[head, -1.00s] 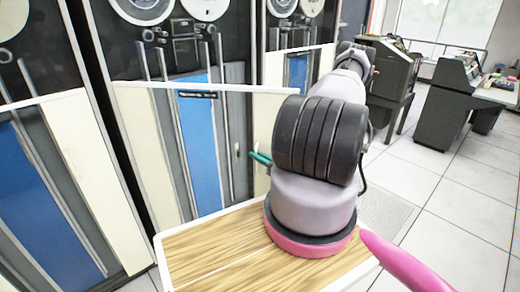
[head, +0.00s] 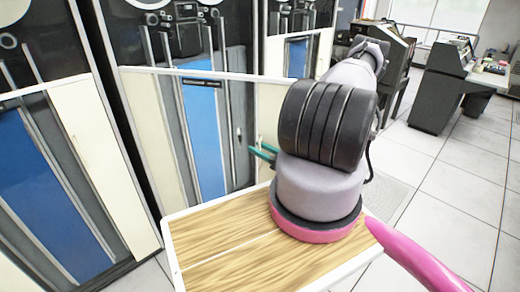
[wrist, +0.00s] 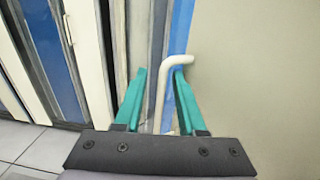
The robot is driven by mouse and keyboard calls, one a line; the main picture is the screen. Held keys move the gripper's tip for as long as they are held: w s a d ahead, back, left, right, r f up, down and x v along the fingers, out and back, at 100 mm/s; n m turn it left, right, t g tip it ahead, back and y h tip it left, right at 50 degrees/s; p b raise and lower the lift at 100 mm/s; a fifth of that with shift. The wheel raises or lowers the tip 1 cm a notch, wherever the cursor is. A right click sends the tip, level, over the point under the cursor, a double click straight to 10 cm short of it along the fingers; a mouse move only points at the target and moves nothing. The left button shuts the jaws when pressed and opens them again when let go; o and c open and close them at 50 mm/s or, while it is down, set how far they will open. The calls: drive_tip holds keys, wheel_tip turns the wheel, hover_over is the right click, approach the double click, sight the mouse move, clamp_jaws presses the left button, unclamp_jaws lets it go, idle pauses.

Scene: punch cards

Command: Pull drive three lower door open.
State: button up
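My gripper (wrist: 160,85) has two teal fingers, spread apart with a gap between them. A cream bent bar handle (wrist: 161,95) stands upright between the fingers in the wrist view, closer to the right finger; I cannot tell whether they touch. A plain beige panel (wrist: 260,70) fills the right side behind it, with a blue strip beside the handle. In the head view the teal fingertips (head: 263,152) show left of my arm, in front of the tape drives. The middle drive's lower door (head: 204,140) has a blue panel and looks shut. I cannot read which drive is number three.
Another tape drive (head: 50,190) stands at the left, and one (head: 297,60) is partly behind my arm. Dark consoles (head: 447,90) stand at the back right. The tiled floor (head: 460,190) at the right is clear.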

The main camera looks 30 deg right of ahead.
drive_tip(key=shift+d, duration=0.15)
drive_tip(key=v, duration=1)
drive_tip(key=shift+s, duration=0.45)
